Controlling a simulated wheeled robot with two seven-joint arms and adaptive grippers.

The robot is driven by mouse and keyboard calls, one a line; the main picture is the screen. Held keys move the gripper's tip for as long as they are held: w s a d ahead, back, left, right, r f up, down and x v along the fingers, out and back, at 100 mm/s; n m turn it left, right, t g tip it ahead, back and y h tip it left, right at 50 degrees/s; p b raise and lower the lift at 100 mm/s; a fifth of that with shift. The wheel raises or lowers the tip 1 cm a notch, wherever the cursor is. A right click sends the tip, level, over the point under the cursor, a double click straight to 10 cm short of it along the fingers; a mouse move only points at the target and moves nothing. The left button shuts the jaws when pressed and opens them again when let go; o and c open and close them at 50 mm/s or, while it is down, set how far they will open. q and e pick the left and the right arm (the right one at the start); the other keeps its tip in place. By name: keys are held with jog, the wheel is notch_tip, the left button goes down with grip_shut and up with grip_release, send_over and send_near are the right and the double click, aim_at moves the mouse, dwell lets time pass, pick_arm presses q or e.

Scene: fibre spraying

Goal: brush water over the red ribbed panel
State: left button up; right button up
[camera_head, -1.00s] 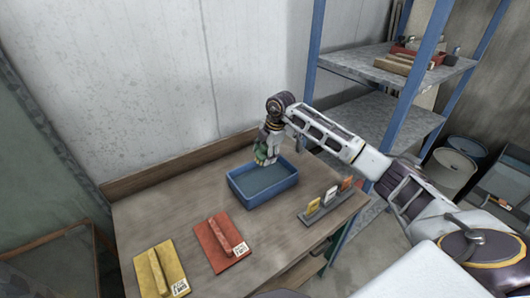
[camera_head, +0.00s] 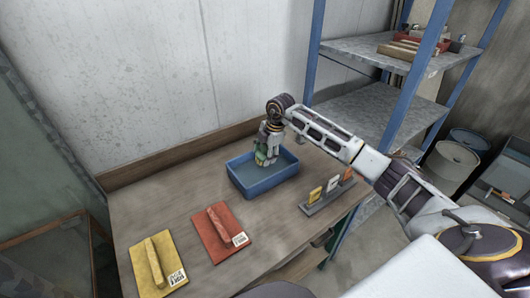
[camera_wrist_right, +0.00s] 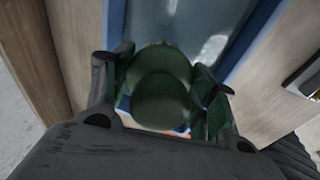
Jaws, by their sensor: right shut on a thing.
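The red ribbed panel (camera_head: 207,240), with a raised rib and a white label, lies flat on the wooden table. The blue tray (camera_head: 262,191) behind it, to the right, holds water (camera_head: 285,162). In the right wrist view the brush's rounded green top (camera_wrist_right: 160,98) sits between the fingers, with the tray's water beyond. The brush's lower end is hidden, so I cannot tell whether it touches the water. My left gripper is out of view.
A yellow panel (camera_head: 172,274) lies left of the red one. A grey holder (camera_head: 327,201) with yellow, white and orange cards stands right of the tray. A blue-framed shelf (camera_head: 365,57) stands at the right. The table's left back part is clear.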

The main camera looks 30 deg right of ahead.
aim_at(265, 144)
jog(key=shift+f+b, duration=1.1)
jog(key=shift+f, duration=1.8)
jog(key=shift+r, duration=0.2)
jog(key=shift+r+p, duration=3.8)
jog(key=shift+r, duration=2.1)
jog(key=shift+f, duration=0.1)
